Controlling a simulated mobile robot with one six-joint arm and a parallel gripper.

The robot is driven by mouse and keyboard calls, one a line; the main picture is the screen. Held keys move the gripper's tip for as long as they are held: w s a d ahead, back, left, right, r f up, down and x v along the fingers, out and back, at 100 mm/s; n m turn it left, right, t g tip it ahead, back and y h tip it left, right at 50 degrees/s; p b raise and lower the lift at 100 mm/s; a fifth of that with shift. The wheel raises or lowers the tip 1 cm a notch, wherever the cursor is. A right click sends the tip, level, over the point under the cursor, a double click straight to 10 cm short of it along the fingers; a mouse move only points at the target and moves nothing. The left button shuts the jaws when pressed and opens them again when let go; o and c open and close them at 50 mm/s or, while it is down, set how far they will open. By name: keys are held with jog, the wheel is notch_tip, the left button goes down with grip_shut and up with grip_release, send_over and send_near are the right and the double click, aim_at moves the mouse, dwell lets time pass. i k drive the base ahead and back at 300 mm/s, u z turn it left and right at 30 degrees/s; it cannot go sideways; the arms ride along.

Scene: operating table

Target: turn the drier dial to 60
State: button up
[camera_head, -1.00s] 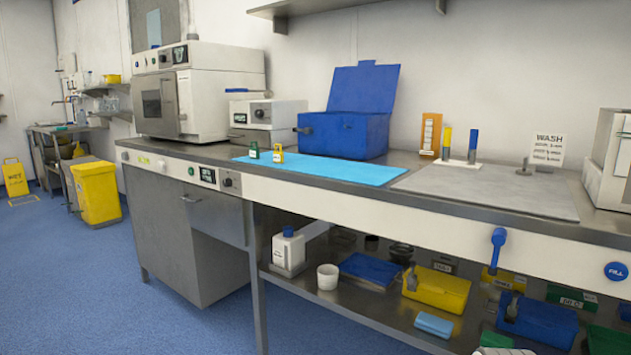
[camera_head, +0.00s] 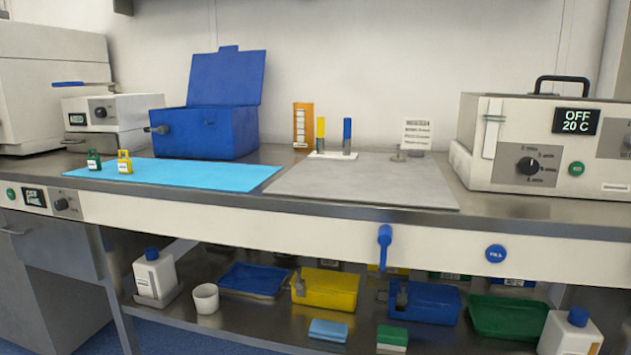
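Several dials are in view, and I cannot read a label that names one of them the drier's. A black dial (camera_head: 61,204) sits beside a small dark display (camera_head: 34,198) with unreadable text, on the front panel above a grey cabinet at the left. Another black dial (camera_head: 528,166) is on the cream device (camera_head: 470,160) at the right, with minute marks around it; that device's display (camera_head: 577,121) reads OFF 20 C. A third dial (camera_head: 100,112) is on the small white unit at the back left. My gripper is not in view.
A blue open-lidded box (camera_head: 215,135), a light blue mat (camera_head: 200,176) with two small tagged items, and a grey mat (camera_head: 370,185) are on the counter (camera_head: 300,215). A blue lever (camera_head: 384,245) sticks out in front. Bins and bottles fill the shelf below.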

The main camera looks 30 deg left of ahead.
aim_at(61, 204)
jog(key=z, duration=0.45)
jog(key=k, duration=1.25)
jog(key=u, duration=1.85)
jog(key=i, duration=0.95)
jog(key=z, duration=0.1)
